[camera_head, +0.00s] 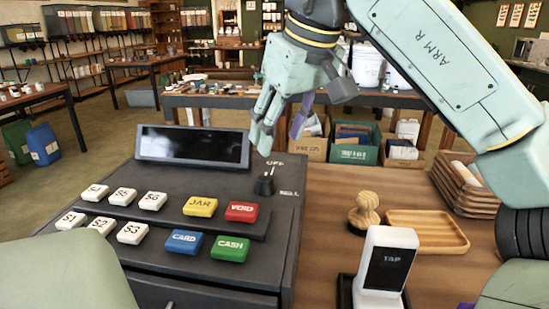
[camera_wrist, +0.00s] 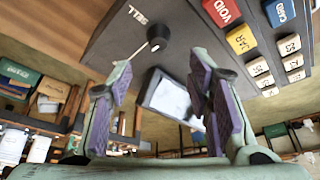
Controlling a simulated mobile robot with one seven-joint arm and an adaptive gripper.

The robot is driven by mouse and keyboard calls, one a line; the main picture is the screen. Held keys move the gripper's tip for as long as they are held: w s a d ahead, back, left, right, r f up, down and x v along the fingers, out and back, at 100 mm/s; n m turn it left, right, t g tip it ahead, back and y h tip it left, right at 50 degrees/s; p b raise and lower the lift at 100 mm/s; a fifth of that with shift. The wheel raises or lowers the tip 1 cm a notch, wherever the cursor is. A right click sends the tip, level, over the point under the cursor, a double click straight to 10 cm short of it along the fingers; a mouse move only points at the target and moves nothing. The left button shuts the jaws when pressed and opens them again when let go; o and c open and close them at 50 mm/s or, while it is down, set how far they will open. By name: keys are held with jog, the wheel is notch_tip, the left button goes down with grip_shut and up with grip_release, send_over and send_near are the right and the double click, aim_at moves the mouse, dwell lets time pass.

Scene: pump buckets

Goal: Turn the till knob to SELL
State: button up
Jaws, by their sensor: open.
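The till (camera_head: 220,270) is dark, with a small black knob (camera_head: 265,186) on its top right. OFF is printed above the knob and SELL to its right. The knob also shows in the wrist view (camera_wrist: 158,38), with SELL at its upper left and a thin pale line running from it to the lower left, not towards SELL. My gripper (camera_head: 281,138) points down over the back right of the till, above and beyond the knob. It is open and empty. In the wrist view its purple-padded fingers (camera_wrist: 160,72) stand apart on either side below the knob, not touching it.
Till keys, including a red VOID key (camera_head: 242,212), lie left of the knob. A tilted till screen (camera_head: 193,146) stands behind them. Right of the till are a wooden stamp (camera_head: 365,209), a wooden tray (camera_head: 428,232) and a white TAP card reader (camera_head: 386,262).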

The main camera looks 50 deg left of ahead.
aim_at(266, 177)
jog(key=x, duration=1)
jog(key=shift+w+a+f+p, duration=0.1)
jog(key=shift+a+f+p, duration=0.15)
jog(key=shift+a+p, duration=0.1)
grip_shut()
